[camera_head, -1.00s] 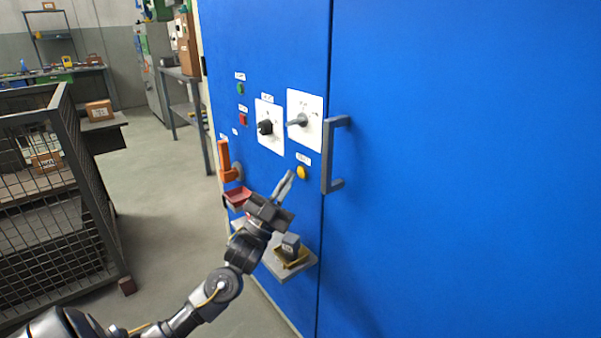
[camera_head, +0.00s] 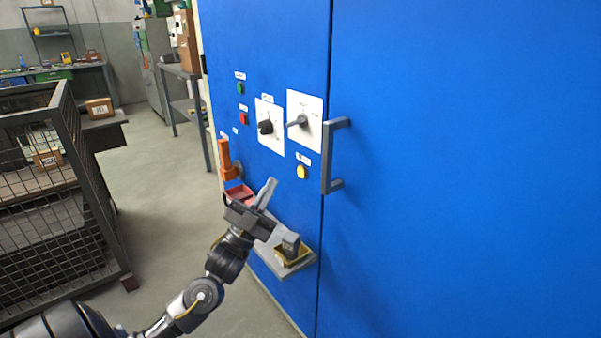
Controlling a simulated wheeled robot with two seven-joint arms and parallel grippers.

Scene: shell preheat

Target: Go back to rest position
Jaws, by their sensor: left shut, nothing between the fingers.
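My left gripper (camera_head: 267,192) is shut and empty. It points up and to the right, in front of the blue cabinet (camera_head: 450,170), below the dials and left of the yellow button (camera_head: 302,172). The cabinet carries a black knob (camera_head: 265,127) on a white plate and a grey lever switch (camera_head: 298,121) on another. A grey door handle (camera_head: 329,155) stands to their right. An orange lever (camera_head: 226,160) is on the left, above a red tray (camera_head: 239,193) that my gripper partly overlaps. My right gripper is not in view.
A grey shelf (camera_head: 299,266) juts from the cabinet, with a grey block (camera_head: 291,244) in a yellow holder on it. A wire mesh cage (camera_head: 75,165) stands at the left. The floor (camera_head: 160,190) between cage and cabinet is clear.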

